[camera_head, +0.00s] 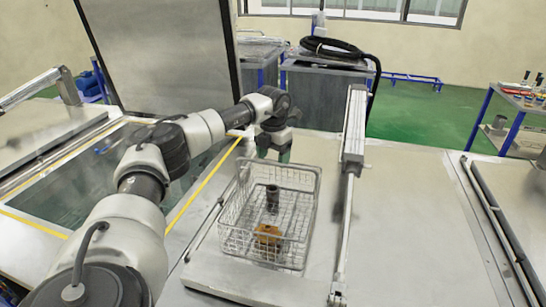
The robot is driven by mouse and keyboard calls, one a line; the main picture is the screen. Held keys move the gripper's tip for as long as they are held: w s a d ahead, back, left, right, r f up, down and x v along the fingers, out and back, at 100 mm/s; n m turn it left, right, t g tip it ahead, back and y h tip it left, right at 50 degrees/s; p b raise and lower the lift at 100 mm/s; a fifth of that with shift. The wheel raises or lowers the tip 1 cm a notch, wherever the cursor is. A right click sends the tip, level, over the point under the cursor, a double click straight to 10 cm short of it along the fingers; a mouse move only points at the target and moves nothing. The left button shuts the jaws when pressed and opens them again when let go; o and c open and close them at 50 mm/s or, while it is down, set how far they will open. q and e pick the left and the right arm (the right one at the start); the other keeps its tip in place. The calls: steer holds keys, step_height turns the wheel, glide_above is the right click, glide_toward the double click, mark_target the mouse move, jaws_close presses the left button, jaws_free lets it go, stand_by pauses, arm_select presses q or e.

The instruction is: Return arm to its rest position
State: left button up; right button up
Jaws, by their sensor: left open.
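My left arm comes in from the left and reaches across to the wire basket. My left gripper (273,153) is open and empty, above the far left rim of the basket. The wire basket (229,222) stands on the metal bench top. It holds a dark upright cylindrical part (272,197) and an orange-brown part (267,235). The gripper is apart from both parts. My right gripper is not in view.
A raised metal lid (165,55) stands behind my arm, over an open tank (70,195) at the left. The bench top (420,230) further right is clear. A tool cart (520,105) stands far right.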

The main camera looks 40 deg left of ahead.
arm_select(q)
steer(key=shift+r, duration=0.8)
